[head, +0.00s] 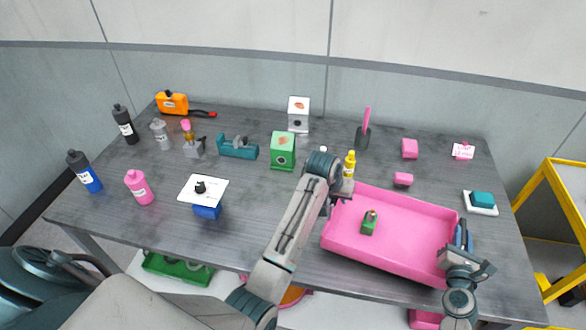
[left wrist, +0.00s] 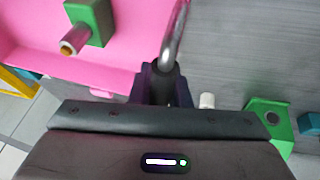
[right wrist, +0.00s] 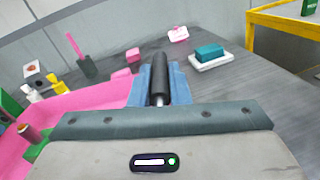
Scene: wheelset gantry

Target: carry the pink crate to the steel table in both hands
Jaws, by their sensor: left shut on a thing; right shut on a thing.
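The pink crate (head: 415,228) is at the front right of the grey table (head: 270,235), near its front edge. I cannot tell whether it rests on the top or hangs just above it. A green block with a brown-tipped cylinder (head: 369,224) lies inside it. My left gripper (head: 331,198) is shut at the crate's left end, around a dark grip with a steel bar (left wrist: 172,45). My right gripper (head: 463,240) is shut at the right end, its blue fingers around a dark bar (right wrist: 158,78). The crate looks about level. I cannot tell which table is the steel one.
A yellow bottle (head: 349,165), green box (head: 282,150) and pink block (head: 403,180) stand close behind the crate. A teal block on a white dish (head: 481,200) sits to its right. A yellow frame (head: 562,195) stands beyond the table's right end. Several bottles stand at the left.

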